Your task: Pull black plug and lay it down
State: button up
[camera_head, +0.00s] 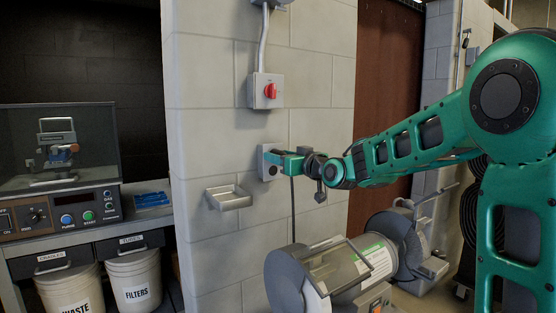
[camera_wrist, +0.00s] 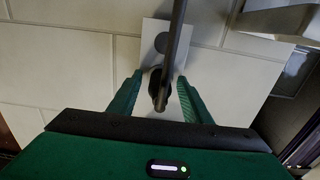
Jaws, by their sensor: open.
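The black plug (camera_wrist: 157,82) is in the pale outlet plate on the wall, between my fingers in the wrist view. Its thick dark cord (camera_wrist: 178,32) runs toward the top of that view and hangs down the wall in the head view (camera_head: 292,195). The outlet box (camera_head: 267,163) shows beside my fingertips; its plate also shows in the wrist view (camera_wrist: 220,80). My gripper (camera_wrist: 160,78) is open, with one green finger on each side of the plug and a gap showing. In the head view my gripper (camera_head: 284,160) hides the plug.
A switch box with a red knob (camera_head: 268,91) is above the outlet. A small metal tray (camera_head: 229,198) is fixed to the wall at lower left. A bench grinder (camera_head: 335,275) stands below my arm. A control bench (camera_head: 70,215) with buckets is at left.

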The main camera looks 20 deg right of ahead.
dwell(0.5)
grip_shut()
jog(key=shift+v, duration=2.95)
jog(key=shift+d, duration=0.15)
